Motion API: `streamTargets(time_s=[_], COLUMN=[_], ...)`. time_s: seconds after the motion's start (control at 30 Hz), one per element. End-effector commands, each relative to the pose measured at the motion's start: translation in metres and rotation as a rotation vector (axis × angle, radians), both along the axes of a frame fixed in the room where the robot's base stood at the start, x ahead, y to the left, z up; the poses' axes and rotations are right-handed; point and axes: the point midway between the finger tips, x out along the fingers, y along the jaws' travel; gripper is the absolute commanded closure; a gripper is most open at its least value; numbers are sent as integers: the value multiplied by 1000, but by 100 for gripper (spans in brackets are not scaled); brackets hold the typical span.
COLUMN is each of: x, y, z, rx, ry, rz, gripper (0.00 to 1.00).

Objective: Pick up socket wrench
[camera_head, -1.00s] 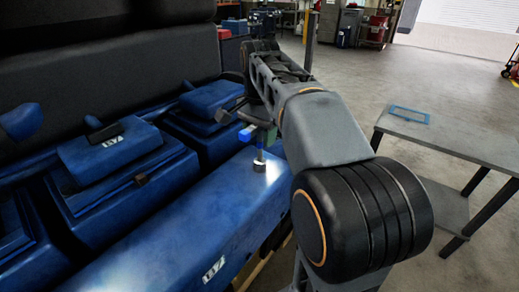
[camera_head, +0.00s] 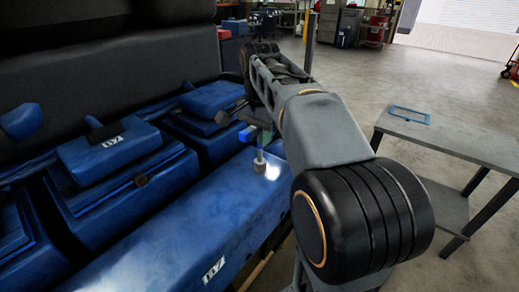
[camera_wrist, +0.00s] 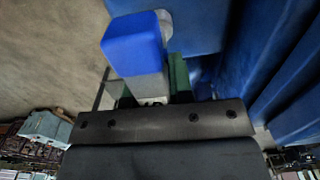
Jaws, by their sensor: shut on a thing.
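The socket wrench has a blue handle (camera_head: 247,134) and a pale, upright shaft with a socket (camera_head: 260,161) at its lower end. In the head view it is at the far end of the long blue engine cover. I cannot tell whether the socket touches the cover. My gripper (camera_head: 263,132) is shut on the wrench, partly hidden by my arm. In the wrist view the blue handle (camera_wrist: 133,42) and its grey neck stick out in front of my gripper (camera_wrist: 155,98), beside a green finger. The grip point itself is mostly hidden.
The blue engine cover (camera_head: 165,232) runs along beneath the wrench. Raised blue housings (camera_head: 108,152) stand left of it. A grey table (camera_head: 455,145) at right carries a thin blue frame (camera_head: 409,115). The floor (camera_head: 360,85) beyond my arm is open.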

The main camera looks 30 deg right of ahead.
Motion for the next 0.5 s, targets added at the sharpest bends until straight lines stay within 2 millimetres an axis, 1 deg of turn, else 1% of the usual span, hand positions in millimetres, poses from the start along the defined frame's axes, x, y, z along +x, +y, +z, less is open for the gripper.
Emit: streamTargets(time_s=[0.33, 0.43, 0.5], x=[0, 0, 0], y=[0, 0, 0], z=[2, 6, 13], rx=[0, -1, -1], ry=[-2, -4, -4], rz=[0, 0, 0], gripper=[100, 100, 100])
